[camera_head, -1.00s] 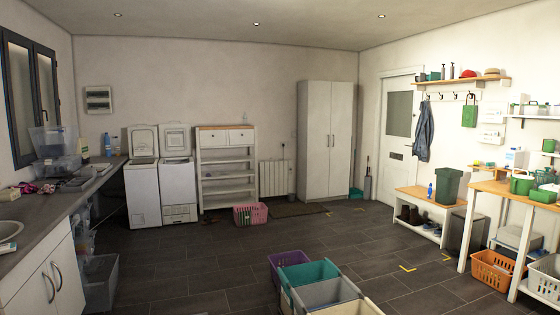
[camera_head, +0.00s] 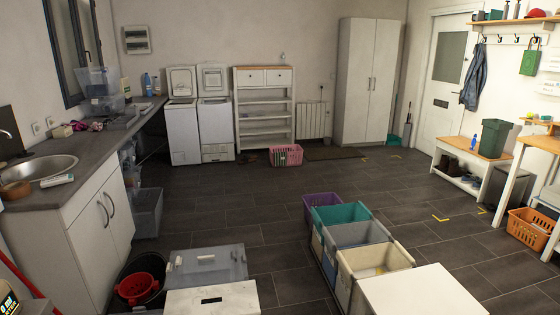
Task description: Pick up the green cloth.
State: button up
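I cannot make out a green cloth for certain in this view. A flat green item (camera_head: 530,62) with a handle-like top hangs from the hook rail on the right wall and looks more like a bag. Two white top-loading washers (camera_head: 183,132) and (camera_head: 216,130) stand side by side at the back wall with their lids raised. Their insides are hidden from here. My gripper is not in view.
A row of bins, including a teal one (camera_head: 341,214), stands mid-floor beside a purple basket (camera_head: 322,203). A pink basket (camera_head: 287,155) sits at the back. Dark floor between is clear.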

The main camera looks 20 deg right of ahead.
aim_at(281, 159)
jog(key=k, duration=0.2)
jog(key=z, duration=2.75)
jog(key=i, duration=1.45)
